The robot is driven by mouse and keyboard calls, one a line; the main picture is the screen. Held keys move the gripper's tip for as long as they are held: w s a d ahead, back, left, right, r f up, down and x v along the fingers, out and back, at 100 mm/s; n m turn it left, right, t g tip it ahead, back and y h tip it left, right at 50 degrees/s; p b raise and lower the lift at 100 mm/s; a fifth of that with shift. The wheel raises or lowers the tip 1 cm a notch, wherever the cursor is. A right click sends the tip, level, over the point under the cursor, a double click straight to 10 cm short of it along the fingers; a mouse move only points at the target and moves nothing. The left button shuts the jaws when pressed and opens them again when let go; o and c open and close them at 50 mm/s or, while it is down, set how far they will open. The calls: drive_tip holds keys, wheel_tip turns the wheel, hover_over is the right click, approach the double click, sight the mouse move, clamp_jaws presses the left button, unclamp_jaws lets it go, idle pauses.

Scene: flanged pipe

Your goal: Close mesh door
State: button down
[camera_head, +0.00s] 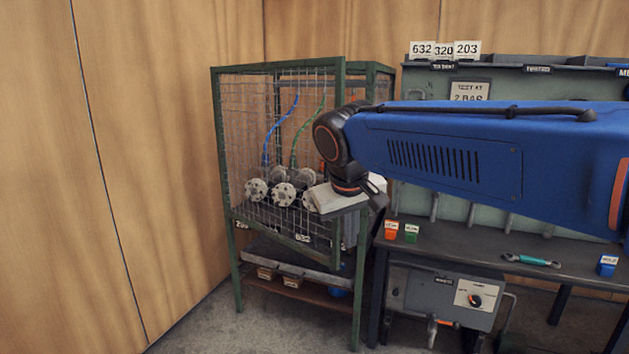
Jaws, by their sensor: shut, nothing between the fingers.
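The mesh door (262,105) is a wire panel in a green frame, on the front of a green cage at the centre left. I cannot tell for sure how far it stands from its frame. Several flanged pipes (284,194) show through the mesh, with a blue and a green hose above them. My gripper (347,197) is in front of the cage's right side, beside its green right upright. It is shut and empty, and its fingertips are mostly hidden. I cannot tell whether it touches the door. My arm hides part of the cage's right edge.
A workbench (470,246) stands right of the cage, with an orange block (391,230), a green block (411,233), a teal-handled tool (531,261) and a blue block (607,264). Wooden walls are behind and left. Bare floor shows at the cage's front left.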

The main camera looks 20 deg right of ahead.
drive_tip(key=w+a+r+m+h, duration=0.15)
drive_tip(key=w+a+r, duration=0.35)
drive_tip(key=w, duration=0.5)
drive_tip(key=w+a+r+m+h, duration=0.1)
drive_tip(key=w+a+r+h, duration=0.15)
drive_tip(key=w+r, duration=0.65)
drive_tip(key=d+r+x, duration=0.1)
drive_tip(key=x, duration=1.1)
drive_tip(key=shift+d+f, duration=0.3)
drive_tip(key=shift+d, duration=0.2)
drive_tip(key=shift+w+n, duration=0.1)
drive_tip(key=shift+n, duration=0.15)
